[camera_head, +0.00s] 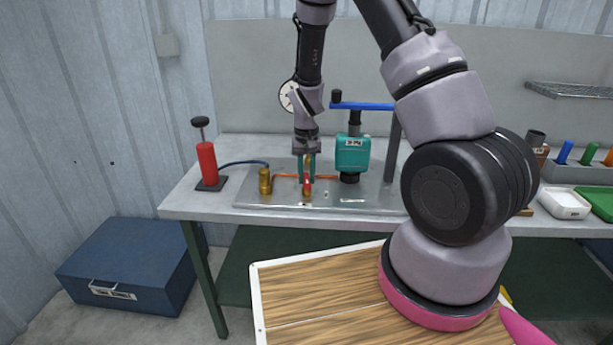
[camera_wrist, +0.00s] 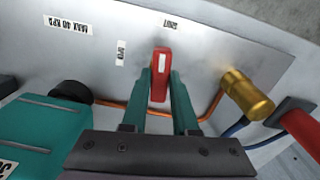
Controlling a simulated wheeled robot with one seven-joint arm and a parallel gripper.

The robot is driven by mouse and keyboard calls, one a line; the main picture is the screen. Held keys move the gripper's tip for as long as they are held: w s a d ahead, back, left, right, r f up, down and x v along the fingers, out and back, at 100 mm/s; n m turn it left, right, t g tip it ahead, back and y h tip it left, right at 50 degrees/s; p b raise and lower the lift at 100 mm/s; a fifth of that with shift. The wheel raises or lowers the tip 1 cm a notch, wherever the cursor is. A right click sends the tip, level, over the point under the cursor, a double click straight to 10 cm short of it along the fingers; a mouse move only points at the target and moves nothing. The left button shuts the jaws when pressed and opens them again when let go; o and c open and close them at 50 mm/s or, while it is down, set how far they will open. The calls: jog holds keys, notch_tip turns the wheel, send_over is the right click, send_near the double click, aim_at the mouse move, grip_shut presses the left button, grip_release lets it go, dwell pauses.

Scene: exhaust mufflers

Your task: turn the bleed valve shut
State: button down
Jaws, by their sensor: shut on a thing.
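The bleed valve's red lever (camera_wrist: 160,76) sits between the teal fingers of my gripper (camera_wrist: 162,88) in the wrist view. The fingers are shut on it from both sides. Its tip points up the plate, between a label at its left that seems to read OPEN (camera_wrist: 121,52) and the SHUT label (camera_wrist: 172,27) above. In the head view my gripper (camera_head: 307,168) reaches down from above onto the red lever (camera_head: 307,184), over the brass valve body (camera_head: 307,193). The valve body is hidden in the wrist view.
The metal plate (camera_head: 270,199) lies on the bench. A brass fitting (camera_head: 265,181) and copper pipe stand left of the valve. A teal unit (camera_head: 352,155) with a blue bar (camera_head: 362,106) above stands close on the right. A red pump (camera_head: 207,163) stands far left.

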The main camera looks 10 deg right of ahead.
aim_at(307, 178)
jog(key=shift+m, duration=0.8)
jog(key=c, duration=0.7)
grip_release()
jog(key=shift+r, duration=0.1)
notch_tip(307, 178, up, 11)
jog(key=shift+f, duration=0.15)
